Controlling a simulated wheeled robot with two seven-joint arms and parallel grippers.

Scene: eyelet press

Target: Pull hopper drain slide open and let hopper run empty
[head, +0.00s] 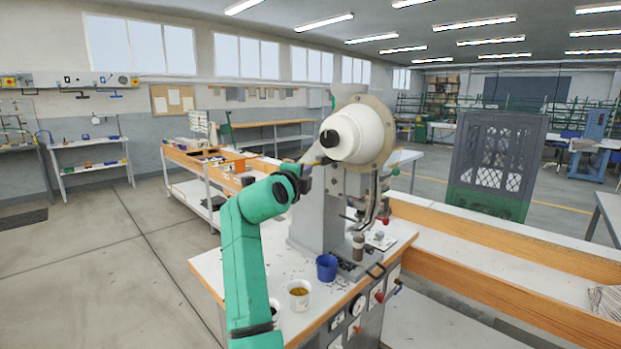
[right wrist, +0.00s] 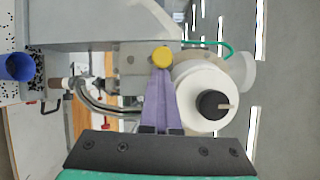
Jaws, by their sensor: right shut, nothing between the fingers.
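The eyelet press carries a white drum-shaped hopper (head: 358,135) with a black knob on its face. The hopper also shows in the right wrist view (right wrist: 190,83). A round yellow knob (right wrist: 162,57) sits beside the hopper in that view; I take it for the drain slide's knob, but the slide itself cannot be made out. My right gripper (head: 318,155) is shut and empty at the hopper's left side. Its fingertips (right wrist: 161,72) end right at the yellow knob; whether they touch it I cannot tell. The hopper's contents are hidden. My left gripper is out of view.
A blue cup (head: 326,267) stands on the press table (head: 225,270) below the hopper. Small dark bits lie scattered there. A wood-edged bench (head: 500,265) and a dark crate (head: 495,155) are at the right.

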